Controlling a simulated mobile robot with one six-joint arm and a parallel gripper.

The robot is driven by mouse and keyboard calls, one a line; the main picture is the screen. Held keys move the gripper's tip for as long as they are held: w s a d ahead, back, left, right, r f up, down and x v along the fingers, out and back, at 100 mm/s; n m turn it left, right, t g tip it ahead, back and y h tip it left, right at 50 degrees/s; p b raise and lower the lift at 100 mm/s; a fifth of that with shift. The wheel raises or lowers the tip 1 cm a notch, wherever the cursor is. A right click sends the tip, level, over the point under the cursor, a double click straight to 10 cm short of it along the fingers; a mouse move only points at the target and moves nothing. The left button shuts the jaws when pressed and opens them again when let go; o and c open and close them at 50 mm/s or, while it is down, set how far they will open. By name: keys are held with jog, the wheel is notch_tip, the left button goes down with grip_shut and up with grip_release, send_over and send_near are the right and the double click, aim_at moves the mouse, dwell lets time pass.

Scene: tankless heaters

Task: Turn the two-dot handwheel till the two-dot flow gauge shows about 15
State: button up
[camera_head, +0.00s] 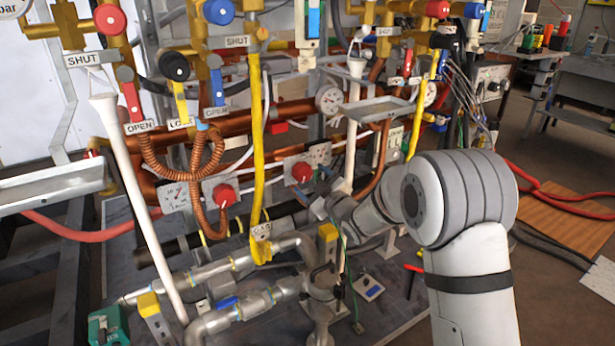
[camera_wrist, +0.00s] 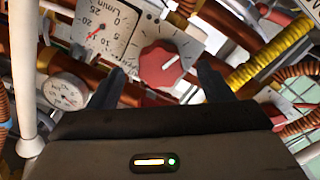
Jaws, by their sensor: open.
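A red round handwheel (camera_wrist: 163,63) with a pale pointer line shows in the wrist view, between and beyond my fingertips. A square white flow gauge (camera_wrist: 103,30) marked L/min is up and left of it. Its red needle points down-left; I cannot read the value surely. Small dark marks sit between gauge and wheel, but I cannot count them. My gripper (camera_wrist: 161,75) is open, its fingers apart on either side of the wheel with no clear contact. In the head view my gripper (camera_head: 318,205) is near the right red handwheel (camera_head: 302,172); another red handwheel (camera_head: 224,195) is to its left.
A yellow hose (camera_head: 257,130) hangs between the two wheels. A white pipe (camera_head: 352,125) and a metal tray (camera_head: 375,112) are close above my arm. A round dial (camera_wrist: 65,92) lies left of my fingers. Metal pipes (camera_head: 270,295) run below.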

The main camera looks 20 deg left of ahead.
jog(key=v, duration=0.5)
jog(key=shift+p, duration=0.35)
jog(key=d+r+m+h+p, duration=0.5)
jog(key=d+r+h+p, duration=0.2)
jog(key=d+r+p, duration=0.45)
jog(key=s+d+r+m+g+h+p, duration=0.2)
jog(key=s+d+r+m+h+p, duration=0.35)
jog(key=d+r, duration=0.6)
jog(key=s+d+r+m+g+p, duration=0.2)
jog(key=s+d+r+p, duration=0.1)
jog(key=s, duration=0.6)
jog(key=s+d+r+m+g+p, duration=0.2)
jog(key=s+d+p, duration=0.3)
jog(key=s, duration=0.4)
jog(key=s+d+r+m+g+h+p, duration=0.1)
jog(key=s+d+r+m+g+p, duration=0.1)
jog(key=s+p, duration=0.4)
jog(key=s+d+r+g, duration=0.1)
jog(key=s+d+r, duration=0.1)
jog(key=s, duration=0.1)
jog(key=shift+s+r, duration=0.15)
jog(key=shift+s, duration=0.05)
jog(key=shift+d, duration=0.1)
